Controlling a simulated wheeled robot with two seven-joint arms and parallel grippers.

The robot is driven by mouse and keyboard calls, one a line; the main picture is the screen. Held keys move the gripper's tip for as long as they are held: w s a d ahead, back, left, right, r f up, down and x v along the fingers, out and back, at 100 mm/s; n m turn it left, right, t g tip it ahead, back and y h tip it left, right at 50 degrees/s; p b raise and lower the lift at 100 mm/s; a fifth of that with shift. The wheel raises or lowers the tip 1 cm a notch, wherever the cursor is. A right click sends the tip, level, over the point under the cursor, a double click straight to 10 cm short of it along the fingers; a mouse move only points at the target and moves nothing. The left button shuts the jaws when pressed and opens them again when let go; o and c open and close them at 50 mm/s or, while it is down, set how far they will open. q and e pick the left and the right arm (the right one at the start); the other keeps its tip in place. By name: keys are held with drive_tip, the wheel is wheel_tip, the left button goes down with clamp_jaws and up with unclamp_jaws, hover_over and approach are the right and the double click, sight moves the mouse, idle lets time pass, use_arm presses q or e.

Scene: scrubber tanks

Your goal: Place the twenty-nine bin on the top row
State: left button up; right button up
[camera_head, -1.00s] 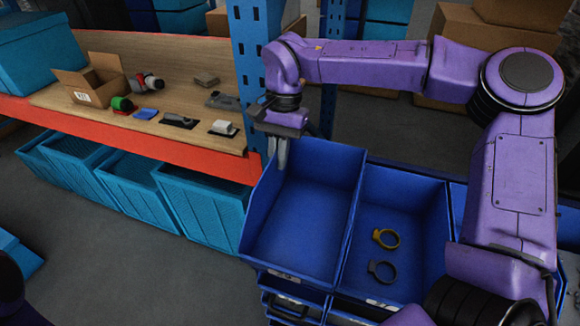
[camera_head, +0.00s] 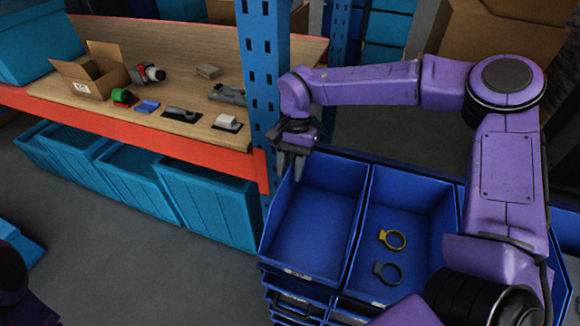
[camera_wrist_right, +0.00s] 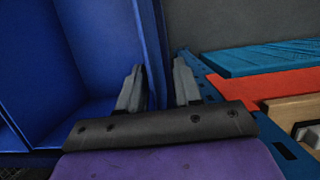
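An empty blue bin (camera_head: 312,226) sits on top of the blue bin stack in the head view. Its front label is too small to read, so I cannot tell its number. My right gripper (camera_head: 291,166) is at its back left corner, fingers pointing down. In the right wrist view the right gripper (camera_wrist_right: 158,88) has its fingers apart, with the blue bin wall (camera_wrist_right: 155,45) between them and visible gaps. Only a dark part of my left arm shows at the lower left of the head view; its gripper is hidden.
A second blue bin (camera_head: 422,208) on the right holds a yellow ring (camera_head: 392,239) and a dark ring (camera_head: 387,273). A blue rack post (camera_head: 263,75) stands close behind the gripper. The wooden shelf (camera_head: 190,60) holds a cardboard box (camera_head: 90,75) and small parts.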

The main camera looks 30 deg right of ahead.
drive_tip(key=shift+s+r, duration=0.1)
drive_tip(key=shift+r, duration=0.1)
drive_tip(key=b+v, duration=0.2)
drive_tip(key=v, duration=0.9)
drive_tip(key=shift+w+r, duration=0.2)
drive_tip(key=shift+r, duration=0.15)
